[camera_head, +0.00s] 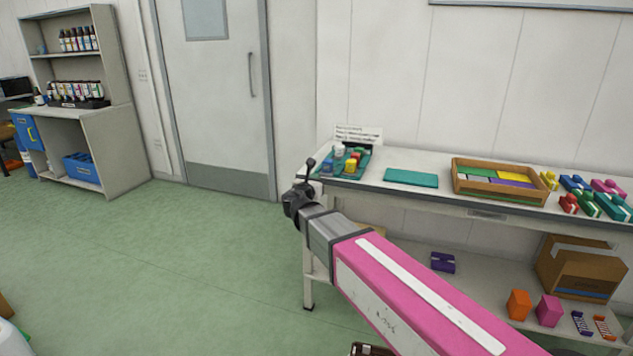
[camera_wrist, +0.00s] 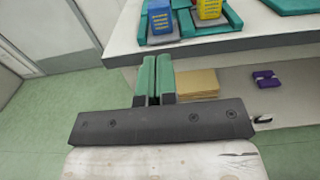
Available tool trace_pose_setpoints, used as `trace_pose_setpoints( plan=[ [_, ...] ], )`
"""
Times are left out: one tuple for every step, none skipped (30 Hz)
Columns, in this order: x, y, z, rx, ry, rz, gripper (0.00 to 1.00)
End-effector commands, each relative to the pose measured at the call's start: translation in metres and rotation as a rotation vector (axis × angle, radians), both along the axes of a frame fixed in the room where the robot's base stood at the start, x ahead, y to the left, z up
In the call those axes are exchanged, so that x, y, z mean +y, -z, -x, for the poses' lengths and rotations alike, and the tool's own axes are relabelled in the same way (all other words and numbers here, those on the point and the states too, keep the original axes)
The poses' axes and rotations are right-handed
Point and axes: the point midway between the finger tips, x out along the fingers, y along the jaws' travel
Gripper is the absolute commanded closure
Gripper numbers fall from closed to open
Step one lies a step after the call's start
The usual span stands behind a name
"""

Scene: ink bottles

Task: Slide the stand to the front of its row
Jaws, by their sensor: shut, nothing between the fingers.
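I cannot tell which piece is the stand. At the right end of the table top stand several small coloured stands in short rows, among them a red one (camera_head: 568,204), a green one (camera_head: 589,204), a blue one (camera_head: 574,182) and a teal one (camera_head: 613,206). My gripper (camera_head: 309,166) is at the table's left end, far from these rows. In the wrist view its two green fingers (camera_wrist: 156,62) are together and empty, in front of the table edge. Beyond them stand a blue piece (camera_wrist: 160,18) and a yellow piece (camera_wrist: 209,9).
A teal tray (camera_head: 354,172) with coloured pieces sits at the table's left end. A flat teal mat (camera_head: 411,178) and a wooden tray (camera_head: 458,186) lie between. The lower shelf holds a cardboard box (camera_head: 575,273) and a purple piece (camera_head: 443,262). Green floor is clear to the left.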

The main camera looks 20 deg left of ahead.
Motion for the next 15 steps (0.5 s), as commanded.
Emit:
trace_pose_setpoints(
  plan=[
    [0.001, 0.000, -0.013, 0.000, 0.002, -0.001, 1.00],
    [0.000, 0.000, -0.019, 0.000, 0.002, -0.001, 1.00],
    [0.000, 0.000, -0.027, 0.000, 0.002, -0.001, 1.00],
    [-0.001, 0.000, -0.032, 0.000, 0.002, -0.002, 1.00],
    [-0.001, 0.000, -0.038, 0.000, 0.002, -0.002, 1.00],
    [-0.002, 0.000, -0.045, 0.000, 0.002, -0.002, 1.00],
    [-0.002, 0.000, -0.051, 0.000, 0.002, -0.002, 1.00],
    [-0.003, 0.000, -0.056, 0.000, 0.002, -0.002, 1.00],
    [-0.004, 0.000, -0.064, 0.000, 0.002, -0.002, 1.00],
    [-0.004, 0.000, -0.068, 0.000, 0.002, -0.003, 1.00],
    [-0.005, 0.000, -0.073, 0.000, 0.002, -0.003, 1.00],
    [-0.005, 0.000, -0.079, 0.000, 0.001, -0.003, 1.00],
    [-0.005, 0.000, -0.083, 0.000, 0.001, -0.003, 1.00],
    [-0.006, 0.000, -0.087, 0.000, 0.001, -0.003, 1.00],
    [-0.007, 0.000, -0.092, 0.001, 0.000, -0.002, 1.00]
  ],
)
